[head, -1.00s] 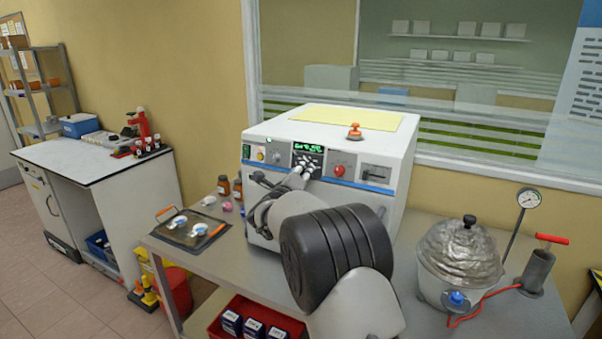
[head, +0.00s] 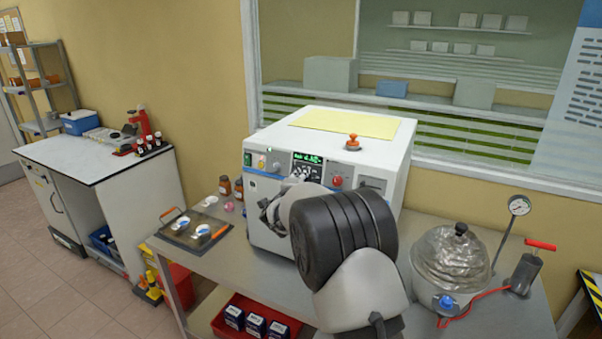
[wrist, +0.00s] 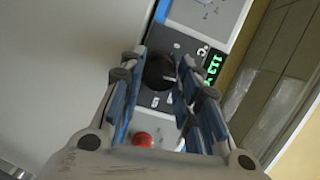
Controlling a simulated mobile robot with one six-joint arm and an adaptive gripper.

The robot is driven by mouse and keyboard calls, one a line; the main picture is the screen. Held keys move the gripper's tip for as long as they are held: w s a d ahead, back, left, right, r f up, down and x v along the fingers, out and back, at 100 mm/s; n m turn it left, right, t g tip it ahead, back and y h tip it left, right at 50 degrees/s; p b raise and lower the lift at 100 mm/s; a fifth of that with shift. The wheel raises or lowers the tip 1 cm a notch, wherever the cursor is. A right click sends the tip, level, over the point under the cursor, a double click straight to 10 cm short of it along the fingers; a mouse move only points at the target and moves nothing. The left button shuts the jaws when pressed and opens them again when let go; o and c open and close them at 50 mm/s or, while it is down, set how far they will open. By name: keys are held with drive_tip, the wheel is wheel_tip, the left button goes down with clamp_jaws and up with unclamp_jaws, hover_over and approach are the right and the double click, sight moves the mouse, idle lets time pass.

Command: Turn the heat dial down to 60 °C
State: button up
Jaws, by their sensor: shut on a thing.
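The heat dial (wrist: 160,71) is a dark round knob on the grey front panel in the wrist view. My gripper (wrist: 161,66) has its blue-padded fingers on either side of the dial, closed on it. In the head view my gripper (head: 297,178) reaches the machine's front, and my arm hides the dial. A green lit display (wrist: 213,68) stands beside the dial, also visible in the head view (head: 307,158); its digits are too blurred to read surely. The white machine (head: 268,216) stands on the bench.
A red button (wrist: 143,139) is close to my fingers. An orange knob (head: 352,143) stands on the machine's top. A tray (head: 181,236) with dishes lies left, beside brown bottles (head: 225,186). A foil-covered pot (head: 451,264) with a gauge (head: 519,205) is at right.

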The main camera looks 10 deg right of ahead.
drive_tip(key=shift+r+n+p, duration=0.15)
drive_tip(key=shift+n+p, duration=0.75)
drive_tip(key=shift+p, duration=0.3)
drive_tip(key=shift+g, duration=0.3)
drive_tip(key=o, duration=1.1)
drive_tip(key=shift+c, duration=0.2)
drive_tip(key=v, duration=1.2)
drive_tip(key=shift+d, duration=0.15)
